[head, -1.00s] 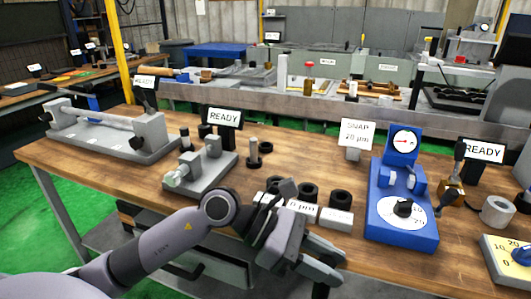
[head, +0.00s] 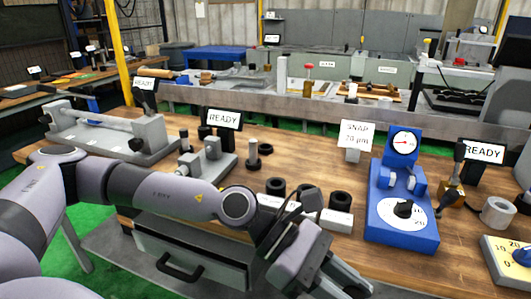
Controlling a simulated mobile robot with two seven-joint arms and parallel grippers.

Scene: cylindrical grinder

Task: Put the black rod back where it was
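My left gripper (head: 346,284) is at the bottom of the head view, low in front of the bench's front edge. Its fingers point down and right and are partly cut off by the frame, so I cannot tell how far apart they are or whether something is between them. I cannot pick out the black rod for sure. Short dark upright pieces, one of them a dark post (head: 184,140), stand near the middle READY sign (head: 223,119). A grey pin on a black base (head: 253,155) stands beside them. My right gripper is not in view.
The wooden bench (head: 300,160) holds a long grey fixture (head: 110,135) at left and a smaller grey fixture (head: 208,160). Black rings on pale blocks (head: 340,218) stand near the front edge. A blue dial gauge (head: 400,225) is at right. A drawer (head: 190,258) is below.

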